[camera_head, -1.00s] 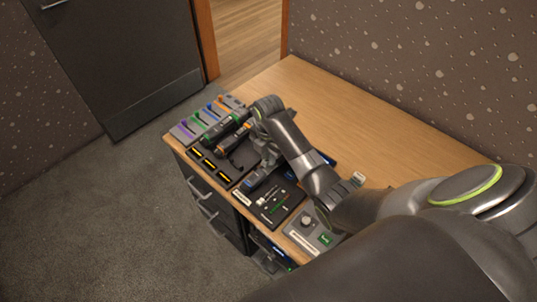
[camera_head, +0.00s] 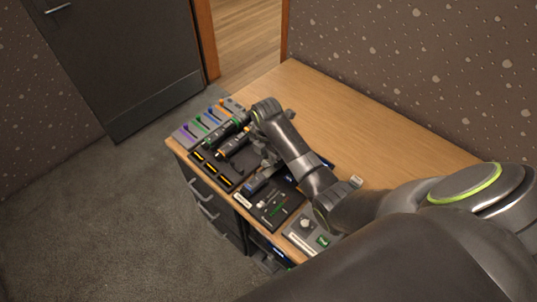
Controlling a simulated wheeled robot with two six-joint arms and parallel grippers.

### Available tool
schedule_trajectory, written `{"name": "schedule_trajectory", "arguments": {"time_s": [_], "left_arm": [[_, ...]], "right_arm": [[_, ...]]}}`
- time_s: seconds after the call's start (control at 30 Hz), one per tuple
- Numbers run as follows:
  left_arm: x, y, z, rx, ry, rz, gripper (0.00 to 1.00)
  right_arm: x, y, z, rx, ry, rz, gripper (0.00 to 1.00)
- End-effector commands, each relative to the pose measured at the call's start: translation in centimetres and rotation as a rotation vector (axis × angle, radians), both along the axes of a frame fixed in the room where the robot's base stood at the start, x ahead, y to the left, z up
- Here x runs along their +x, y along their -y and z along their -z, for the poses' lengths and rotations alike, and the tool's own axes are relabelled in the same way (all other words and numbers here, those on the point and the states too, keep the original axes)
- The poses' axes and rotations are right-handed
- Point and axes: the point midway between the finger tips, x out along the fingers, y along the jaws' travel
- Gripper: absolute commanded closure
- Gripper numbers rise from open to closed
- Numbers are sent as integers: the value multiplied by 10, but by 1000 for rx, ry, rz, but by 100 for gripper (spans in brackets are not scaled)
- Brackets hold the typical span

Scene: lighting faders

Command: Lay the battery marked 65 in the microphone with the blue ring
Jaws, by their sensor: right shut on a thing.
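My right gripper (camera_head: 269,157) is low over the desk, under my bent arm. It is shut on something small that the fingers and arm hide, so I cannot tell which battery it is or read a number. A dark microphone with a blue mark (camera_head: 262,179) lies just below the gripper in the picture, partly covered by it. I cannot tell whether they touch. Two other microphones, one with a green ring (camera_head: 222,132) and one with an orange ring (camera_head: 234,145), lie to the left. My left gripper is not in view.
A grey fader panel (camera_head: 194,132) with coloured faders stands at the desk's left end. A black unit (camera_head: 216,169) with yellow bars is beside it. A black panel with a green display (camera_head: 276,211) and a grey box with a knob (camera_head: 301,231) line the front edge. The desk's back (camera_head: 335,120) is clear.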

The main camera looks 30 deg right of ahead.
Motion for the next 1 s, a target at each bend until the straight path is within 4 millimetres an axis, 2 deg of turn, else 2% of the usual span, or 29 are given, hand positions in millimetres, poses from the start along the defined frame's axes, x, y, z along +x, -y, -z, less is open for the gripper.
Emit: {"name": "schedule_trajectory", "arguments": {"time_s": [0.3, 0.5, 0.73, 1.0], "left_arm": [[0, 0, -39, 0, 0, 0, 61], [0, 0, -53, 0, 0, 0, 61], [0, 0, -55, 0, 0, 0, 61], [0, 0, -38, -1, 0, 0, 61]], "right_arm": [[-3, -7, -4, -232, 75, 21, 100], [-4, -11, -9, -358, 124, 3, 100], [-4, -12, -8, -409, 144, -8, 100], [-4, -12, 6, -409, 145, -8, 100]]}}
